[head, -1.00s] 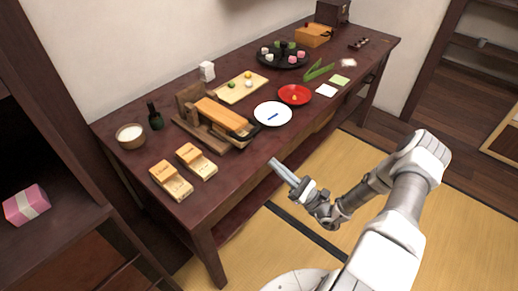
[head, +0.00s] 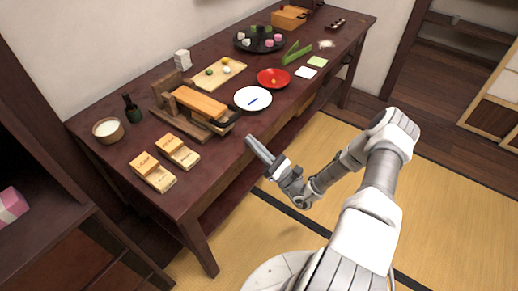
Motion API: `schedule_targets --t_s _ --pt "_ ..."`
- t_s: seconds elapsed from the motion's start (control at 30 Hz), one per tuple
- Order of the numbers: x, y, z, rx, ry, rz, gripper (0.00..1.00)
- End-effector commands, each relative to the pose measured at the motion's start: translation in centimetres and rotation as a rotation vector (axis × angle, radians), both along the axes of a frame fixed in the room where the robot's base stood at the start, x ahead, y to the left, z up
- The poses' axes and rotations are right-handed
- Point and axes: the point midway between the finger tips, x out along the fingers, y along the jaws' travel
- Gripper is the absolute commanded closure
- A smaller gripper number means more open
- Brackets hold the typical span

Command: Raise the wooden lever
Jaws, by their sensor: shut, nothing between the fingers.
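A wooden press with a dark frame (head: 158,95) stands on the near left part of the table (head: 225,160). A long light-brown wooden bar, apparently the lever (head: 199,102), lies almost flat along its top. The bar's near right end is by a dark part close to the table's front edge. My gripper (head: 250,142) is shut and empty, in front of the table edge and to the lower right of the press. It looks apart from the lever; the exact gap in depth cannot be told.
A dark bottle (head: 132,108) and bowl (head: 108,139) stand left. Tatami floor (head: 440,190) is clear.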

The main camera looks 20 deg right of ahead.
Motion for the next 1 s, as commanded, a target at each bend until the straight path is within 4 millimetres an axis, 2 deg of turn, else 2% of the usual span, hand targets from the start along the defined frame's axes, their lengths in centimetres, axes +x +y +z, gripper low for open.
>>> schedule_targets --t_s 0.1,0.33,0.8,1.0 --pt "1.5 1.2 1.2 -0.001 -0.001 0.003 1.0" --pt "3.3 2.4 2.6 -0.001 0.0 0.001 1.0" --pt "3.5 2.5 2.9 -0.001 0.002 0.0 1.0" --pt "3.5 2.0 3.8 -0.014 0.018 -0.001 1.0"
